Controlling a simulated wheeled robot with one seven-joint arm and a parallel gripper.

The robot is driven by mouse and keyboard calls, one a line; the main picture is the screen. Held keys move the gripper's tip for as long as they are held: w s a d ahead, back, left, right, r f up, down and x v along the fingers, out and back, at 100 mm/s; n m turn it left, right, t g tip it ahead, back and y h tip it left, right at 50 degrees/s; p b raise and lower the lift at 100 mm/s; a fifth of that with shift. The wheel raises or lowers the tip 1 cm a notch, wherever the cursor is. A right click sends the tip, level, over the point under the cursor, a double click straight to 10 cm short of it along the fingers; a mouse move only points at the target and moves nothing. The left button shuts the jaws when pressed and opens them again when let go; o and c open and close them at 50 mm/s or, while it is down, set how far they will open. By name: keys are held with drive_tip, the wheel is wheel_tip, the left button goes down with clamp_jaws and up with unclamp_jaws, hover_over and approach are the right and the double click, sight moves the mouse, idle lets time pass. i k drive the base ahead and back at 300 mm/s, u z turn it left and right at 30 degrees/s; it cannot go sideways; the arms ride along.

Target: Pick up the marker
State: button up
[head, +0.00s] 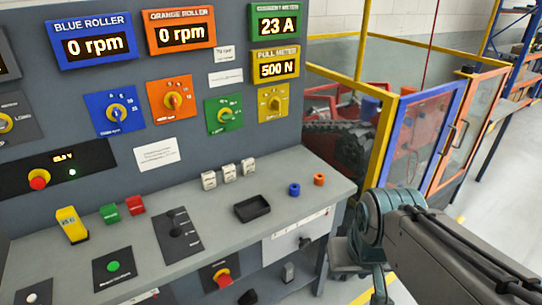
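I cannot make out a marker for certain anywhere in the head view. The grey console desk (215,222) holds several small items. A shallow black tray (252,208) lies on the desk's right half and looks empty. A blue ring-like piece (294,189) and an orange one (319,180) stand to its right. My arm shows at the lower right, beside the desk's right end. My gripper's fingers cannot be seen.
A yellow device (71,225), a green block (110,213) and a red block (134,205) are at the desk's left. White blocks (228,173) line the back. A yellow-framed machine enclosure (425,130) stands behind my arm. Floor (490,215) is open at right.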

sight(229, 171)
drive_tip(key=z, duration=0.25)
drive_tip(key=i, duration=0.65)
drive_tip(key=u, duration=0.65)
drive_tip(key=i, duration=0.6)
drive_tip(key=u, duration=0.65)
